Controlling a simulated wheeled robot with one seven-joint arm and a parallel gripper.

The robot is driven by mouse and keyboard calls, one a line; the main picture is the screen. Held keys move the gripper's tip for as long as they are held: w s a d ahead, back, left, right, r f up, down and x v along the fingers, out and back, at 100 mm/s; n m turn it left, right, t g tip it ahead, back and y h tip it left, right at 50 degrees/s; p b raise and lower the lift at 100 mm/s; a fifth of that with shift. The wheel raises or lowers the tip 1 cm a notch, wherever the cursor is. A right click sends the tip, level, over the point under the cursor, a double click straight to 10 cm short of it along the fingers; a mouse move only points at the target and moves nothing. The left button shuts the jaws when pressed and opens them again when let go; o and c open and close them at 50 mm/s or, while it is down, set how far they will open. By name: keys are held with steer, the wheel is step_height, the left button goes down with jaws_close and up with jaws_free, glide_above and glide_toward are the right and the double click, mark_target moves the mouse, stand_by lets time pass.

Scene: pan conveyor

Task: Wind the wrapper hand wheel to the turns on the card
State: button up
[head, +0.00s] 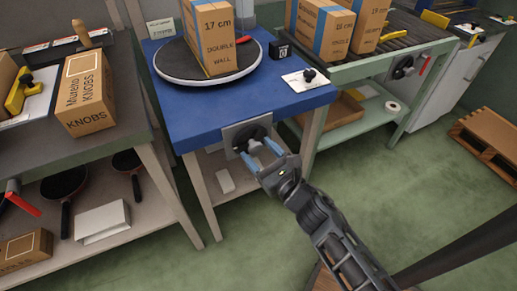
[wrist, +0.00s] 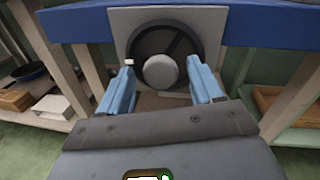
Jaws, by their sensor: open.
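The dark hand wheel (head: 251,133) is on a grey plate on the front of the blue table (head: 190,120). In the wrist view the wheel (wrist: 178,36) has a round grey hub (wrist: 161,72). My gripper (head: 259,153) is open in front of the wheel, with its blue fingers either side of the hub; I cannot tell whether they touch it. A box marked "17 cm double wall" (head: 213,38) stands on the round turntable (head: 180,75). A small card (head: 160,28) stands at the table's back left; its writing is too small to read.
A black block marked 0 (head: 280,50) and a white card with a black knob (head: 305,79) are on the blue table's right side. A bench with a knobs carton (head: 85,95) is at left. A conveyor bench with boxes (head: 365,62) is at right. Green floor lies open in front.

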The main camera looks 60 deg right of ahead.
steer(key=shift+w+d, duration=0.15)
steer(key=shift+w, duration=0.2)
steer(key=shift+c, duration=0.3)
steer(key=c, duration=1)
steer(key=shift+o, duration=0.2)
steer(key=shift+f+b, duration=0.1)
steer(key=shift+b, duration=0.25)
